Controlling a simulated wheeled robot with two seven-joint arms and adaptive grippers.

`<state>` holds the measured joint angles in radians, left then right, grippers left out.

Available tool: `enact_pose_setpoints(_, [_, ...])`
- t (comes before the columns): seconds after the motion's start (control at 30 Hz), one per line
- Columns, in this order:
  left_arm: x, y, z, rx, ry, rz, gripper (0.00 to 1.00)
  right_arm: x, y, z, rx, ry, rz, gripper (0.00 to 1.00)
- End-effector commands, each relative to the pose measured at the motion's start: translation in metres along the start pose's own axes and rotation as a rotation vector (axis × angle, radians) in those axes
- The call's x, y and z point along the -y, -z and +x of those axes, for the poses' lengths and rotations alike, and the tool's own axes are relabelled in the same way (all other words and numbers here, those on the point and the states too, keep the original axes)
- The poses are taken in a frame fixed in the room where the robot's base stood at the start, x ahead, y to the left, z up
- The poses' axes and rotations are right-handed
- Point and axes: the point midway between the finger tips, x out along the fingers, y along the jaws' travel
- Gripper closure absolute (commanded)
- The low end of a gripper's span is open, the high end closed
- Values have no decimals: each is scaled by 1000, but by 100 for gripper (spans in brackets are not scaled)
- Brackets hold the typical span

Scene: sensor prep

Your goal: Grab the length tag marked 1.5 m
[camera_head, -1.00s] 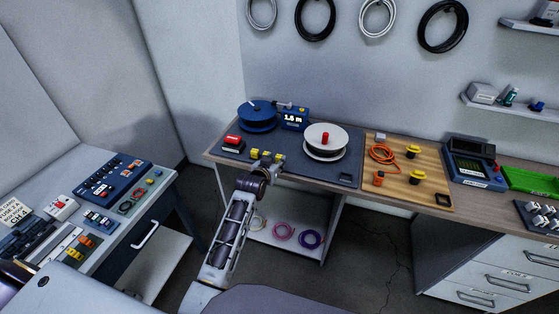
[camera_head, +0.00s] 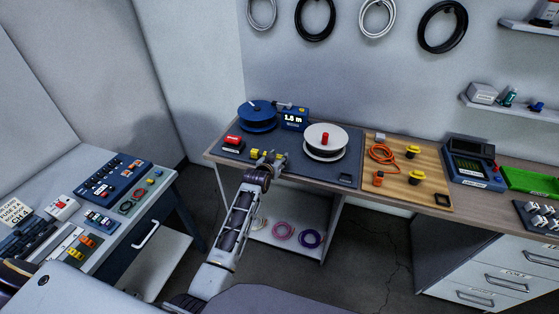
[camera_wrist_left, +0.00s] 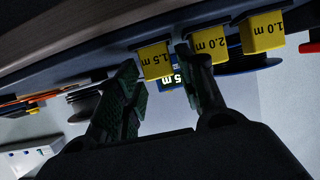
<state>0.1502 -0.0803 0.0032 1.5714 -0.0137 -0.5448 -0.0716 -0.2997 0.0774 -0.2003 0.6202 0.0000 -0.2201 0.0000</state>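My left gripper (camera_head: 272,160) is at the front of the dark mat, by a short row of yellow length tags. In the left wrist view, which looks upside down, my left gripper (camera_wrist_left: 157,62) is open. The yellow tag marked 1.5 m (camera_wrist_left: 154,62) appears between its two fingertips, with gaps visible on both sides. The 2.0 m tag (camera_wrist_left: 209,43) is just right of the fingers, and the 1.0 m tag (camera_wrist_left: 264,31) is farther right. In the head view the gripper partly hides the right end of the row. My right gripper is not in view.
A red-topped box (camera_head: 232,142) stands left of the tags. A blue reel (camera_head: 258,124), a length display (camera_head: 294,118) and a white spool (camera_head: 325,137) stand behind. A wooden board (camera_head: 400,197) with orange cable lies to the right.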

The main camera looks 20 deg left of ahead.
Motion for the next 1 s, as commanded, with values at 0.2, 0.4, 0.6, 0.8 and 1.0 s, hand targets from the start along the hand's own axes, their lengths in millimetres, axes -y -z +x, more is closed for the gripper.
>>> enact_pose_setpoints(0.2, [0,0,0,0,0,0,61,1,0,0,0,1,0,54])
enact_pose_setpoints(0.4, [0,0,0,0,0,0,61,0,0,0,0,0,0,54])
enact_pose_setpoints(0.6, [0,0,0,0,0,0,84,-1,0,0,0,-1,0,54])
enact_pose_setpoints(0.8, [0,0,0,-1,0,0,88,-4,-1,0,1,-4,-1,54])
enact_pose_setpoints(1.0, [0,2,-1,-1,0,0,88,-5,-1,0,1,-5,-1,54])
